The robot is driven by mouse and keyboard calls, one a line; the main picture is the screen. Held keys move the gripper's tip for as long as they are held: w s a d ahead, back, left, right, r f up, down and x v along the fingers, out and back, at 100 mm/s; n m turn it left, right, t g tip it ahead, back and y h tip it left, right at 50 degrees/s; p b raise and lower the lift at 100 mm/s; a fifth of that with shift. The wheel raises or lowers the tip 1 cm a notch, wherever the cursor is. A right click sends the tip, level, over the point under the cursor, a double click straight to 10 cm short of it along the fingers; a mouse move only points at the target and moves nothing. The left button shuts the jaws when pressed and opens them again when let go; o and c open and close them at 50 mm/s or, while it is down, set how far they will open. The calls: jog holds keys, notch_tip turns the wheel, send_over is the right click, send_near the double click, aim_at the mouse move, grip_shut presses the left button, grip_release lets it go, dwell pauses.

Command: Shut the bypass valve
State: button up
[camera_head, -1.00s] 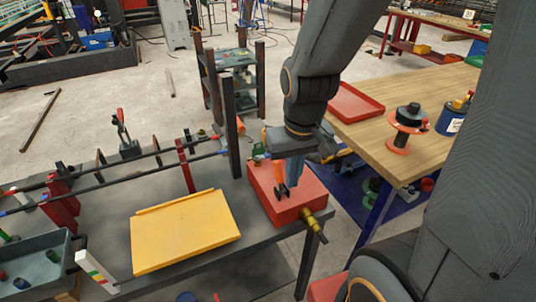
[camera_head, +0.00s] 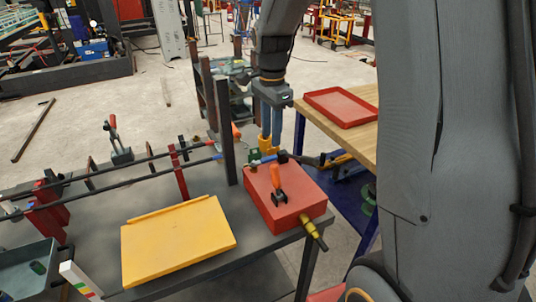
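A red box (camera_head: 299,212) sits at the right end of the grey bench. An upright orange lever (camera_head: 276,181) on a black bracket stands on its top, and a brass fitting (camera_head: 314,232) sticks out of its front right side. I cannot tell for certain which part is the bypass valve. My gripper (camera_head: 270,145) points down behind the red box, apart from the orange lever. Its blue fingers end at yellow parts near a small green piece. These overlap, so finger opening and any contact are unclear.
A yellow plate (camera_head: 178,243) lies on the bench left of the red box. A dark upright post (camera_head: 223,128) stands close left of my gripper. Long bars run along the bench's back. A wooden table with a red tray (camera_head: 343,106) is behind right.

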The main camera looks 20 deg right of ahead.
aim_at(270, 158)
jog(key=shift+m, duration=0.4)
jog(key=f, duration=0.2)
jog(key=f+p, duration=0.1)
jog(key=f, duration=0.2)
jog(key=w+f, duration=0.1)
jog(key=f, duration=0.2)
jog(key=shift+a+p, duration=0.1)
jog(key=shift+p, duration=0.2)
jog(key=shift+c, duration=0.2)
grip_shut()
